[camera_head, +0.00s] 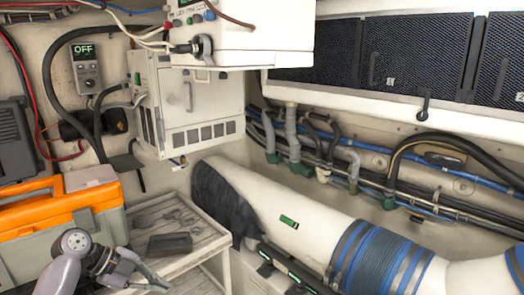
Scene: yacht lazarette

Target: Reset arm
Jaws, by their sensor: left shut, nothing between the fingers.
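My left arm comes in at the lower left, in front of the orange and grey toolbox. My left gripper (152,279) is at the end of it, low in the picture near the front of a slatted bench (196,246). Its fingers are shut and hold nothing. I cannot tell whether the fingertips touch the bench. My right gripper is not in view.
An orange and grey toolbox (60,207) stands at the left. A dark block (170,243) lies on the bench. A large white duct (295,205) with blue bands runs along the right. A white cabinet (188,100) and wall hoses are behind.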

